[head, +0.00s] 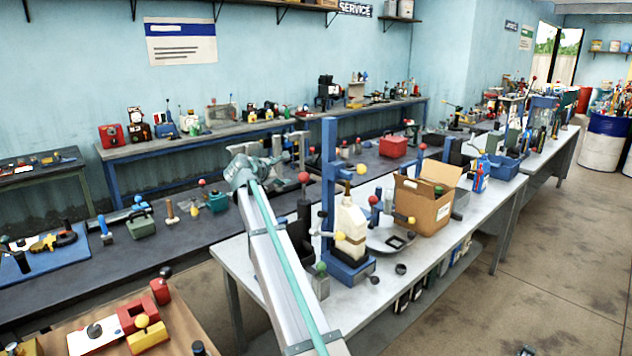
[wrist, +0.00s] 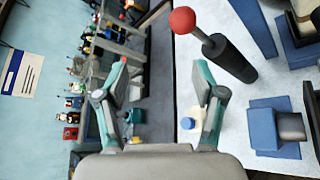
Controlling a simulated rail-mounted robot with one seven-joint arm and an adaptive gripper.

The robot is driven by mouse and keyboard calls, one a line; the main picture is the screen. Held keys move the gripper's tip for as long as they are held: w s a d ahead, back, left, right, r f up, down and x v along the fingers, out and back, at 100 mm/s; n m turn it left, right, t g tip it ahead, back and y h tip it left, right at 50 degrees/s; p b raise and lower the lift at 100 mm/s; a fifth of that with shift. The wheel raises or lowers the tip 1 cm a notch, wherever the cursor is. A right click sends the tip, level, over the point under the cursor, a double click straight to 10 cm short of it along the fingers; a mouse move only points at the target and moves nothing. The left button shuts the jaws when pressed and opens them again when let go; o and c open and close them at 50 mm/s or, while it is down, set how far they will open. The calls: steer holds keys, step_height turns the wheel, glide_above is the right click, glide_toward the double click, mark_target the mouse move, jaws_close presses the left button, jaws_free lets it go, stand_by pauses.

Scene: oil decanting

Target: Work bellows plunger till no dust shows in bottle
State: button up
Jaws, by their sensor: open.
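A cream bottle (head: 350,222) stands upright at a blue post stand (head: 329,190) on the pale bench. Whether dust shows in it cannot be told. A black cylinder with a red ball knob (head: 303,178) stands left of the stand; it may be the bellows plunger. In the wrist view the black cylinder (wrist: 230,60) and its red knob lie beyond and right of my gripper's right finger, apart from it. My gripper (wrist: 162,78) is open and empty, its teal fingers spread. In the head view my gripper (head: 254,172) is over the bench's far left edge, partly hidden.
An open cardboard box (head: 422,208) and a grey round plate (head: 388,238) are right of the stand. A blue block with a grey cylinder (wrist: 278,126) shows at right in the wrist view. A dark bench (head: 180,243) with several tools lies beyond. The pale bench's near-left surface is fairly clear.

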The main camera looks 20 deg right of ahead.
mark_target(300, 177)
steer(key=w+d+f+n+p, duration=0.1)
steer(key=d+n, duration=0.1)
steer(key=d, duration=0.1)
steer(key=w+d+f+n+g+p, duration=0.1)
steer(key=d+f+n, duration=0.1)
steer(key=d, duration=0.1)
steer(key=w+d+f+n+g+h+p, duration=0.1)
steer(key=w+d+f, duration=0.1)
steer(key=d, duration=0.1)
steer(key=shift+d+n, duration=0.35)
steer(key=shift+n, duration=0.05)
steer(key=shift+w+d+f, duration=0.2)
steer(key=shift+d+f, duration=0.1)
steer(key=shift+d, duration=0.25)
steer(key=shift+c, duration=0.2)
jaws_close()
